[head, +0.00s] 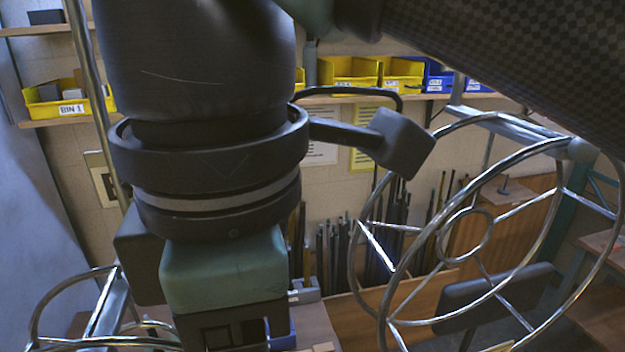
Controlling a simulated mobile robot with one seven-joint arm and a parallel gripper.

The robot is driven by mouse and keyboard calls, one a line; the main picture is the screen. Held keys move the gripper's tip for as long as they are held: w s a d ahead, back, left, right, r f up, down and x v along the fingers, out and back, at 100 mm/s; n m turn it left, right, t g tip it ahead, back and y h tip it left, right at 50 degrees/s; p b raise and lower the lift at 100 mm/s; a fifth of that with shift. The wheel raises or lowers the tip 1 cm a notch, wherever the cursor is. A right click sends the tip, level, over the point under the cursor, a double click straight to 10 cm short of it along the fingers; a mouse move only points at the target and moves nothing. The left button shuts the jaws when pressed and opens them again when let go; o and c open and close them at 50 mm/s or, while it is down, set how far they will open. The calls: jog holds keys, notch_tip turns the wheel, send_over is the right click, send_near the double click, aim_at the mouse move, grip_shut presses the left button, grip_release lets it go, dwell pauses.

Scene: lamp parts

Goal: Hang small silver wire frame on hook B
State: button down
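A silver wire frame shaped like a wheel, with two rings and spokes (378,246), hangs in the right half of the head view, near a silver bar. Part of another silver wire frame (100,341) shows at the lower left and is cut off by the picture edge. I cannot tell which one is the small frame. My gripper (225,330) points down at the bottom centre, to the right of the lower-left frame. Its fingers are below the picture, so its opening and any held thing are hidden. No hook marked B is readable.
A back shelf holds a yellow bin labelled BIN 1 (68,108), more yellow bins (350,72) and blue bins (438,80). Dark rods (335,245) stand against the wall. A silver upright post (92,95) is at left. A wooden bench (598,312) is at lower right.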

dwell(0.4)
jog(key=shift+c, duration=0.3)
grip_release()
